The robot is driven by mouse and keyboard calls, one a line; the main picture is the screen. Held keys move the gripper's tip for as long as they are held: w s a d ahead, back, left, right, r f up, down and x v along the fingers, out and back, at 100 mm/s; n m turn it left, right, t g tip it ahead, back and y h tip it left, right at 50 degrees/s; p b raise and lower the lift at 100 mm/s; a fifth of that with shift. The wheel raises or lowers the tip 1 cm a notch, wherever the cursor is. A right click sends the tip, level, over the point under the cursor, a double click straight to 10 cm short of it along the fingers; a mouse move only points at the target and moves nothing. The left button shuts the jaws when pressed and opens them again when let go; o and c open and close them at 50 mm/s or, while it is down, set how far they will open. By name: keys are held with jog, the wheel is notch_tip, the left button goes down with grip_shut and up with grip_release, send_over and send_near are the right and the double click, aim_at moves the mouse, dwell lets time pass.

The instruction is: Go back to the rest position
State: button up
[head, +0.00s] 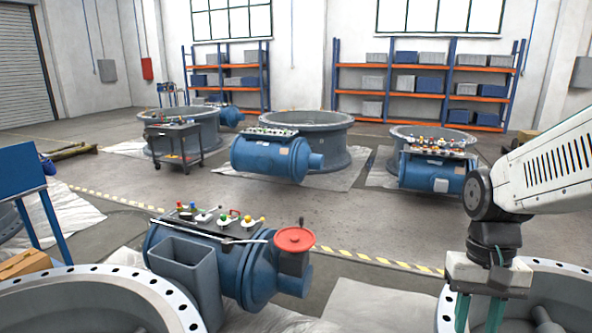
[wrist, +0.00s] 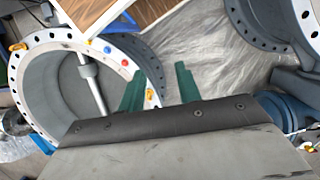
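My gripper (head: 479,314) is at the lower right of the head view, hanging from my white arm and pointing down. Its two green fingers are apart with nothing seen between them. In the wrist view my gripper (wrist: 160,84) shows the same two separated green fingers over a floor cover and beside a large flanged ring (wrist: 62,45). The fingertips are cut off by the bottom edge of the head view. Whether they touch the ring below cannot be told.
A blue valve body (head: 265,272) with a red handwheel (head: 295,240) and small parts on top stands front centre. Grey flanged rings (head: 105,285) fill the lower left and lower right. A tool cart (head: 174,140) and orange shelves (head: 420,68) stand behind. The middle floor is clear.

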jog(key=s+a+r+n+t, duration=0.4)
jog(key=s+a+r, duration=0.2)
jog(key=s+r, duration=0.1)
jog(key=shift+r+h, duration=0.3)
jog(key=shift+r, duration=0.05)
dwell(0.5)
